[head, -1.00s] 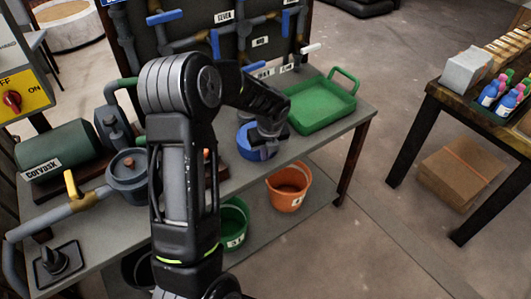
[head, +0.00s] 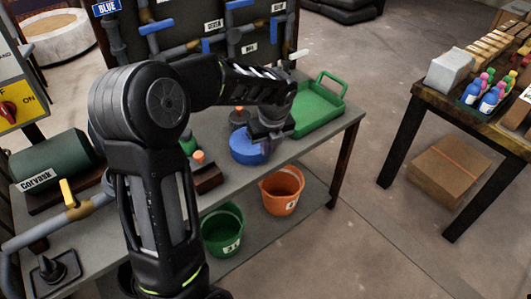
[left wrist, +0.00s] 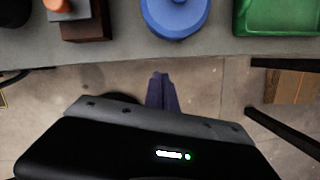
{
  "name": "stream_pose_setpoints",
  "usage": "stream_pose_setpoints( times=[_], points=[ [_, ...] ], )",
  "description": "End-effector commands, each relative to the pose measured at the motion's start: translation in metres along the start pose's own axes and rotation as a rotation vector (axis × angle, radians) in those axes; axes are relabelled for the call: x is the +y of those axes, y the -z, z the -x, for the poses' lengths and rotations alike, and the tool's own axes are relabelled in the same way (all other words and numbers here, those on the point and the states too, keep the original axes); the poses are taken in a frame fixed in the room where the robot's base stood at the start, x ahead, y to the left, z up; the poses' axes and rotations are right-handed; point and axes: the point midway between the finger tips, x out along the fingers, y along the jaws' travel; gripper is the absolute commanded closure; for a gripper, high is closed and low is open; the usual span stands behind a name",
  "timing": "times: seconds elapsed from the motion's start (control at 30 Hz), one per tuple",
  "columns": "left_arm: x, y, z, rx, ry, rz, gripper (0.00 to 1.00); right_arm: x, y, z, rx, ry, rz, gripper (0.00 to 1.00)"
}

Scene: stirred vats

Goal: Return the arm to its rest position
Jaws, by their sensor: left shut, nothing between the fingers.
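My left arm crosses the head view, and its gripper (head: 268,134) hangs in front of the blue round object (head: 247,149) on the bench, hiding part of it. In the left wrist view my left gripper (left wrist: 158,78) shows as two fingers closed together with nothing between them, over the floor just off the bench's front edge. The blue round object (left wrist: 176,12) lies beyond the fingertips, apart from them. My right gripper is in neither view.
The grey bench (head: 330,133) carries a green tray (head: 318,110) at its right end. Orange (head: 281,191) and green (head: 222,230) buckets stand on the shelf below. A wooden table (head: 428,92) with bottles stands at the right, above a cardboard box (head: 447,170). Floor between them is clear.

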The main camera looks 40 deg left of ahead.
Motion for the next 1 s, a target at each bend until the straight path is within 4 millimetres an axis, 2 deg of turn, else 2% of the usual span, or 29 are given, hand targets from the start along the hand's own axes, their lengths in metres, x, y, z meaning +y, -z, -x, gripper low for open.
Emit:
stream_pose_setpoints(
  times=[0.5, 0.67, 0.77, 0.87, 0.97, 1.0],
  points=[
    [0.000, 0.000, 0.000, 0.000, 0.000, 0.003, 1.00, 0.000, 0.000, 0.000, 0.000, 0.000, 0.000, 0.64],
    [-0.004, -0.002, 0.000, -0.006, 0.016, 0.088, 1.00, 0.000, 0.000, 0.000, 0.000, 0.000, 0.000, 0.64],
    [-0.019, -0.004, 0.000, -0.008, 0.083, 0.244, 1.00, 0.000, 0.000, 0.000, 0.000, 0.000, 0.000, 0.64],
    [-0.045, 0.007, -0.005, 0.037, 0.189, 0.492, 1.00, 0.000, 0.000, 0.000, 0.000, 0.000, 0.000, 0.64],
    [-0.075, 0.042, -0.026, 0.162, 0.277, 0.808, 1.00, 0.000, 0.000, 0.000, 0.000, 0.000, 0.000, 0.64],
    [-0.087, 0.063, -0.038, 0.232, 0.294, 0.950, 1.00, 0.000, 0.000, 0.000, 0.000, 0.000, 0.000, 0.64]
  ],
)
